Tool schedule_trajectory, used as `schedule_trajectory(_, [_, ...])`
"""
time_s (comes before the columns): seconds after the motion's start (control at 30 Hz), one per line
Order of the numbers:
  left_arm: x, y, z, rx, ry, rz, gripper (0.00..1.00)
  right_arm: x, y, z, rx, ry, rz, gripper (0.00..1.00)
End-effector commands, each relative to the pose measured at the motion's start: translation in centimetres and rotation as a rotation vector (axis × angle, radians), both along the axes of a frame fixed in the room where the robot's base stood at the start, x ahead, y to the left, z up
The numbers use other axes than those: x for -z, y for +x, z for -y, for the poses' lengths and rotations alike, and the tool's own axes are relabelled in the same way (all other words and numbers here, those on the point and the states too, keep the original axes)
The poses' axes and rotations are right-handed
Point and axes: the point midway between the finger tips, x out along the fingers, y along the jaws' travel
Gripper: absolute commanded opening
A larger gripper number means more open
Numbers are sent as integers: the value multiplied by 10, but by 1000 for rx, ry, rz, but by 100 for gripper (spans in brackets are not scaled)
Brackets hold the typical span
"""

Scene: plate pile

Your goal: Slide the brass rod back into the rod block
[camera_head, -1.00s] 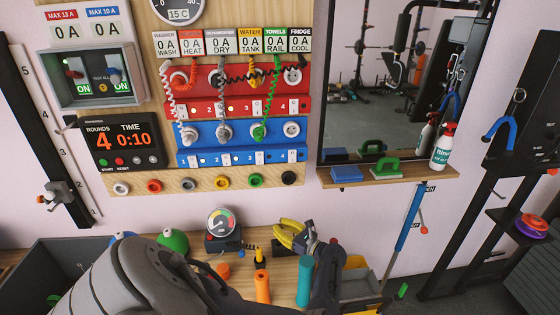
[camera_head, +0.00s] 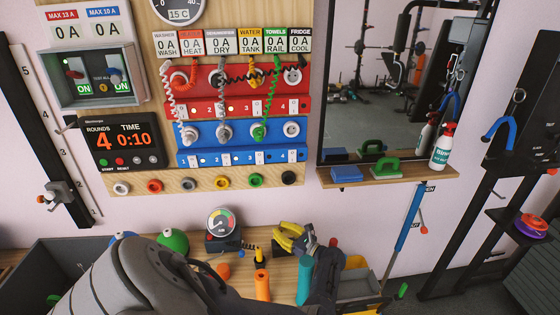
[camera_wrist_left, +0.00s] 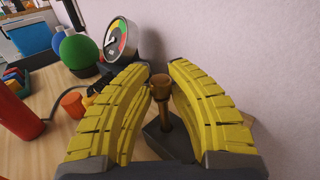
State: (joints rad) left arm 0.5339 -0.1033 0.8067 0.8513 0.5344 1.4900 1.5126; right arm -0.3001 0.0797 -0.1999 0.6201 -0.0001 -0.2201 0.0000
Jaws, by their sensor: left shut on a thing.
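My left gripper (camera_head: 288,238) has yellow ribbed fingers and is at the back of the wooden bench, close to the wall. In the left wrist view, its fingers (camera_wrist_left: 160,88) are shut on the brass rod (camera_wrist_left: 161,82), with the rod's wider head showing between the fingertips. The rod points down toward a dark block (camera_wrist_left: 157,139), which looks like the rod block. The rod's lower end meets the block in the picture; I cannot tell how deep it sits. In the head view, the rod and block are hidden or too small to make out. My right gripper is not in view.
A dial gauge (camera_head: 222,222) stands left of the gripper, with a green ball (camera_head: 173,241) further left. An orange cylinder (camera_head: 262,286) and a teal cylinder (camera_head: 304,281) stand in front. The wall is close behind. A grey bin (camera_head: 358,285) is at the right.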

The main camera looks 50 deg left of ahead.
Motion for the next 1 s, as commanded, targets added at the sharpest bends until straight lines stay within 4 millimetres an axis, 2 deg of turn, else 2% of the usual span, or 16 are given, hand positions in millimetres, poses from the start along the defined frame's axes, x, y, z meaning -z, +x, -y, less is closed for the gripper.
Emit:
schedule_trajectory(0.03, [5,-2,2,0,-9,-8,0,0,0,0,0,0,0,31])
schedule_trajectory(0.43, [10,-3,2,0,-13,-11,0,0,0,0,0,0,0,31])
schedule_trajectory(1.0, [5,-4,3,0,-16,-12,0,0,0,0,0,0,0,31])
